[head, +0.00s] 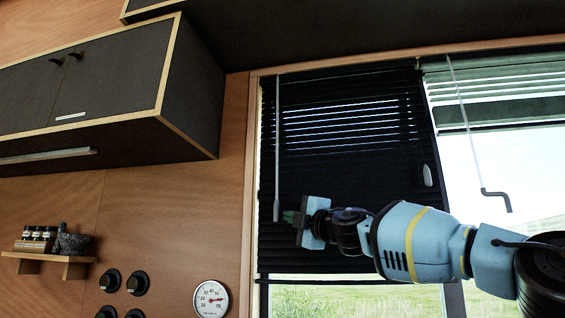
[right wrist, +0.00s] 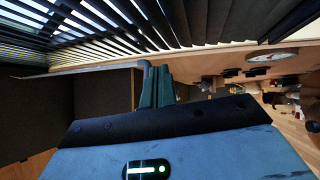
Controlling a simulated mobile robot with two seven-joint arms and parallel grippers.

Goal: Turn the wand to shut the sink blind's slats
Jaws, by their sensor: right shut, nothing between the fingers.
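A dark slatted blind (head: 340,180) hangs over the left window. Light shows between its upper slats; its lower part looks dark and closed. Its thin grey wand (head: 277,140) hangs straight down at the left edge. My right gripper (head: 289,216) is at the wand's lower end, just right of it, with fingers shut and empty. In the right wrist view the shut fingers (right wrist: 156,86) point at the slats, and the wand (right wrist: 95,71) runs left from beside their tips. Whether they touch it I cannot tell. My left gripper is not in view.
A second blind (head: 500,95), partly raised, hangs at right with a cranked wand (head: 475,140). A pull cord's tassel (head: 427,176) hangs between them. A dark cabinet (head: 110,90) juts out upper left. A small shelf (head: 50,257), knobs and a dial (head: 210,299) are on the wooden wall.

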